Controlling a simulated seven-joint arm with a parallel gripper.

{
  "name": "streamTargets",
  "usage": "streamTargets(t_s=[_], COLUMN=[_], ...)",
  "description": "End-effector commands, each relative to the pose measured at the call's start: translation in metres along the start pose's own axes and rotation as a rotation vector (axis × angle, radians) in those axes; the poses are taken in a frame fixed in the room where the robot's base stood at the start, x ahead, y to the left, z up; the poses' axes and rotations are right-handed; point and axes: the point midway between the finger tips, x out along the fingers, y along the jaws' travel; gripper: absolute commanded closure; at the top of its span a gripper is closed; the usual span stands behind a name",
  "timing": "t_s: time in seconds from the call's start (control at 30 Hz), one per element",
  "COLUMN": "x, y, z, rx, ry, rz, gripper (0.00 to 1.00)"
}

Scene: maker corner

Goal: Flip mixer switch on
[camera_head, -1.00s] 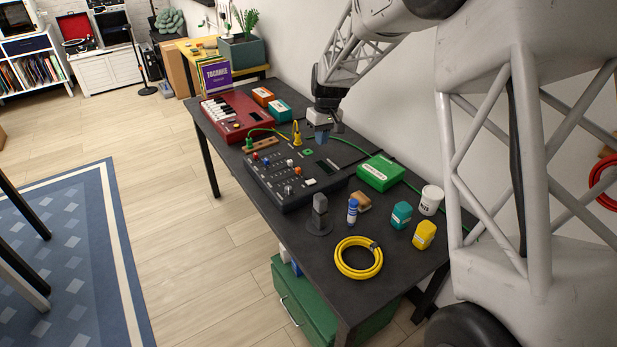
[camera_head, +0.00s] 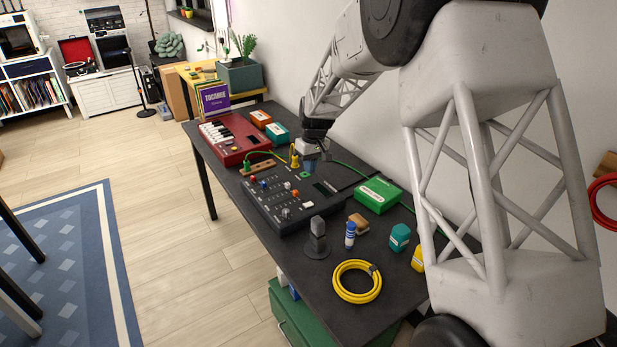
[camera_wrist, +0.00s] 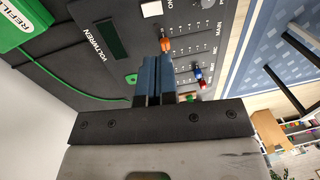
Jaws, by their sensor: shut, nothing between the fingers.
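The black mixer (camera_head: 262,205) lies on the dark table, with several knobs and sliders on its top. In the wrist view its panel (camera_wrist: 92,72) shows a dark display, the name VOLTWREN and a white switch (camera_wrist: 152,9) beside the printed word ON. A similar white piece (camera_head: 308,204) shows near the mixer's front end in the head view. My gripper (camera_head: 310,165) is over the far end of the mixer. Its blue fingers (camera_wrist: 153,78) are together and empty, pointing at the panel. I cannot tell whether the fingertips touch it.
An orange knob (camera_wrist: 165,45) is close to the fingertips. Yellow and green plugs stand behind the mixer, near a red keyboard (camera_head: 236,146). A green box (camera_head: 377,195) is to the right. A grey stand (camera_head: 317,240) and yellow cable coil (camera_head: 357,296) are in front.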

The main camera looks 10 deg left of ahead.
Motion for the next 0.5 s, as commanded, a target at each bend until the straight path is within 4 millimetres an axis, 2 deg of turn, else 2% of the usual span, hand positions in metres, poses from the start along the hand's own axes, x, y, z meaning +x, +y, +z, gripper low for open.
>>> streamTargets(t_s=[0.27,0.5], x=[0.028,0.065], y=[0.0,0.0], z=[0.0,0.001], rx=[0.0,0.0], ry=[-0.002,-0.003], rz=[-0.001,-0.001], gripper=[1.0,1.0])
